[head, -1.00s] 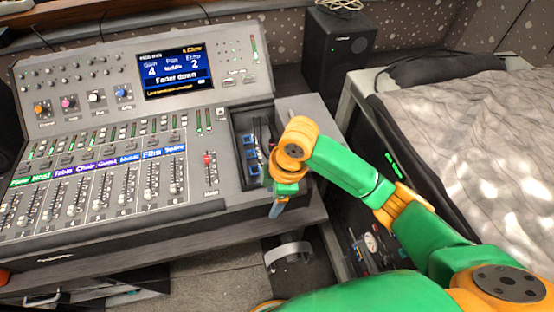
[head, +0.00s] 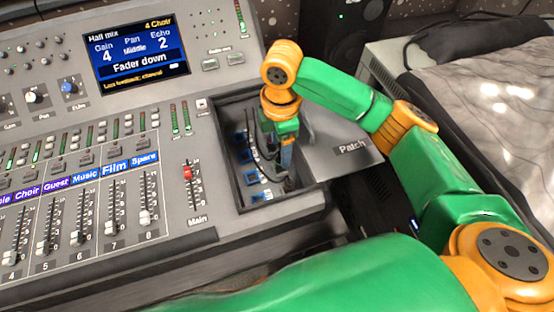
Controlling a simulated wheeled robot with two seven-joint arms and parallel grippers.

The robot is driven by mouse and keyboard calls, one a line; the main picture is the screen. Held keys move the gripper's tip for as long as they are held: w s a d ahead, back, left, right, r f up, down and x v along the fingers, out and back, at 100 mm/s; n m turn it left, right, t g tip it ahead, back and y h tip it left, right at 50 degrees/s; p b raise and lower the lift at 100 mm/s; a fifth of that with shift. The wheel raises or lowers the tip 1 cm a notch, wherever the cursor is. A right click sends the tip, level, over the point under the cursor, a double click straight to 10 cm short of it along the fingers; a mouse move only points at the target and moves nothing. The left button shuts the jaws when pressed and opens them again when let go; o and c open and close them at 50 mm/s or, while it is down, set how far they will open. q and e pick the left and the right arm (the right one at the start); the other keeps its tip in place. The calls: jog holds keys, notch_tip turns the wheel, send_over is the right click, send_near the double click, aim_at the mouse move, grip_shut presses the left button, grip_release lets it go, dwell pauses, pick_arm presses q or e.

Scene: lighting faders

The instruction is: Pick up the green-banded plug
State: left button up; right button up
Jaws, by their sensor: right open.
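My right gripper (head: 287,158) points down into the dark patch recess (head: 229,150) at the right end of the mixing console. Blue-marked plugs or sockets (head: 250,177) stand in a column along the recess, left of the gripper. Dark cables (head: 256,150) curve between them and the gripper. I cannot make out a green band on any plug; the gripper hides part of the recess. My left gripper is not in view.
The console's fader strips (head: 80,215) and red main fader (head: 187,174) lie left of the recess. A lit screen (head: 138,58) stands behind. A grey panel marked Patch (head: 350,148) adjoins on the right. A dark speaker (head: 345,28) stands at the back.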

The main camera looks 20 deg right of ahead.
notch_tip(320, 180, down, 6)
jog(key=shift+w+d+f+p, duration=0.1)
jog(key=shift+w+f+p, duration=0.05)
jog(key=shift+f+p, duration=0.15)
grip_shut()
